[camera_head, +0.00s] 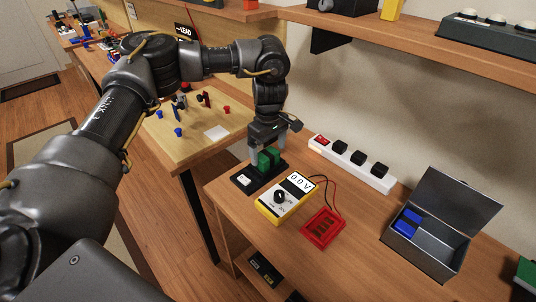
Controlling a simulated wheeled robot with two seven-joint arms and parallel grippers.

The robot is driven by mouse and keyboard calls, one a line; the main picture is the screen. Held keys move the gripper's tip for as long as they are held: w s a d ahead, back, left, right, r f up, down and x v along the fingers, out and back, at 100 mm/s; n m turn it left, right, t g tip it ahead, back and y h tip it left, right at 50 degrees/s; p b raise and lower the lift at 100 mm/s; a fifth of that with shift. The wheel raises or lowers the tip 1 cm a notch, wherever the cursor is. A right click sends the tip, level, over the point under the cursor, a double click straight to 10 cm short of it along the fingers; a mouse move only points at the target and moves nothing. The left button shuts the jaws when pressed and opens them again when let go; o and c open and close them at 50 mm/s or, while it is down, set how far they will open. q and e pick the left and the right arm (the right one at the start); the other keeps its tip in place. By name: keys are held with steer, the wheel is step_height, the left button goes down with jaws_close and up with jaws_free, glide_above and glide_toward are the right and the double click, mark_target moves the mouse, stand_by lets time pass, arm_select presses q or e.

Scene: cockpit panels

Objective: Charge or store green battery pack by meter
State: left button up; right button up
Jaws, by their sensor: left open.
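A green battery pack (269,159) sits in a black cradle (246,182) on the wooden table. My left gripper (269,150) is directly above and around the pack, its fingers open on either side; the picture does not show contact. A yellow meter (286,199) lies just right of the cradle, and its display appears to read 0.0 V. A red tray-like piece (322,228) lies beside the meter, with dark leads running near it. My right gripper is not in view.
A white power strip (351,165) with a red switch and several black plugs lies along the back. An open grey metal box (440,229) holding a blue pack (407,222) stands at the right. A wall shelf (420,40) overhangs the back. Another table (195,140) with small pegs adjoins at the left.

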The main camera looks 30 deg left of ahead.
mark_target(269, 154)
arm_select(q)
step_height(269, 154, up, 9)
steer(key=shift+r+p, duration=0.15)
steer(key=shift+p, duration=0.2)
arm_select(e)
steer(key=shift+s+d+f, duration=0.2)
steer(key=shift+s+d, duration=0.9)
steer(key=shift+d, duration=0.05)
